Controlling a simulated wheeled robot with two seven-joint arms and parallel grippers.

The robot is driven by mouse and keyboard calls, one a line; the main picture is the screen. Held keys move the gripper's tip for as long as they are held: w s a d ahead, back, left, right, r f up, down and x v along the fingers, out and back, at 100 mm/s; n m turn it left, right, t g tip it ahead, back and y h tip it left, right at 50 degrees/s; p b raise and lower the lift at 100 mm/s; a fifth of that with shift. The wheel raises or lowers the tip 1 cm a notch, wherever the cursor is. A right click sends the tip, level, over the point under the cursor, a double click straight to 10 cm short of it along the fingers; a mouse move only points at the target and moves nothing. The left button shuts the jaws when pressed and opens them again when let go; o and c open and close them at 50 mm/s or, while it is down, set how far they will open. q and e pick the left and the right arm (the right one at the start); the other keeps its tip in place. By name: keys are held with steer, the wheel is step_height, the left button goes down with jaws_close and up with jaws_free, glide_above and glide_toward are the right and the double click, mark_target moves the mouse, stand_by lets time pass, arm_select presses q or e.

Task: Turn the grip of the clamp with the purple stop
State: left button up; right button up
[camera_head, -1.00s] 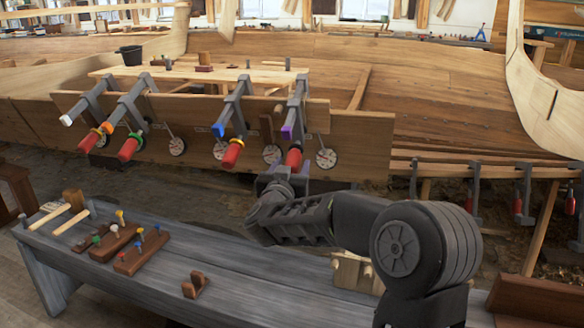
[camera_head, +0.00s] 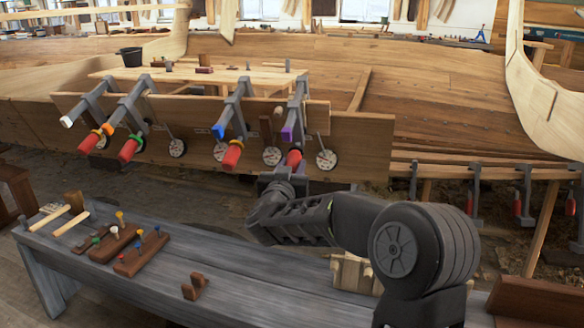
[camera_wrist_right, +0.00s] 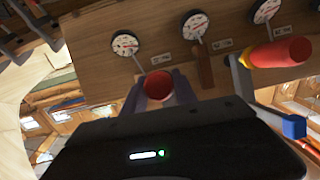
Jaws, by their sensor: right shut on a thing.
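The clamp with the purple stop (camera_head: 287,133) is the rightmost of the clamps along the plank edge. Its red grip (camera_head: 294,157) points down toward me. My right gripper (camera_head: 287,176) reaches it from below and is shut on the grip's lower end. In the right wrist view the round end of the red grip (camera_wrist_right: 158,86) sits between the two grey fingers (camera_wrist_right: 160,92). The purple stop cannot be made out there. My left gripper is not in view.
A clamp with a blue stop (camera_head: 218,131) and red grip (camera_head: 232,155) stands to the left. Dials (camera_head: 326,159) sit on the plank beside the clamps. A grey bench (camera_head: 230,270) with wooden blocks (camera_head: 141,252) lies below my arm.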

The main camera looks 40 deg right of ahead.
mark_target(293, 172)
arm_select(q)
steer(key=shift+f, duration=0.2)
arm_select(e)
jaws_close()
steer(key=shift+f+m+t+b, duration=0.15)
steer(key=shift+m+t+b, duration=0.25)
steer(key=shift+b, duration=0.5)
steer(key=m+t+y+b, duration=0.2)
steer(key=m+b, duration=0.2)
steer(key=b, duration=0.5)
steer(key=shift+s+f, duration=0.1)
steer(key=shift+f, duration=0.05)
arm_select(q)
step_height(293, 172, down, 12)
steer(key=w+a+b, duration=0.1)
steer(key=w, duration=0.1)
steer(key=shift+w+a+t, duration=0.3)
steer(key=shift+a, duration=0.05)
arm_select(e)
steer(key=shift+r+m+t+y, duration=0.2)
steer(key=shift+m+t+y, duration=0.2)
steer(key=shift+t, duration=0.1)
steer(key=o, duration=1.2)
jaws_free()
steer(key=shift+s+r, duration=0.1)
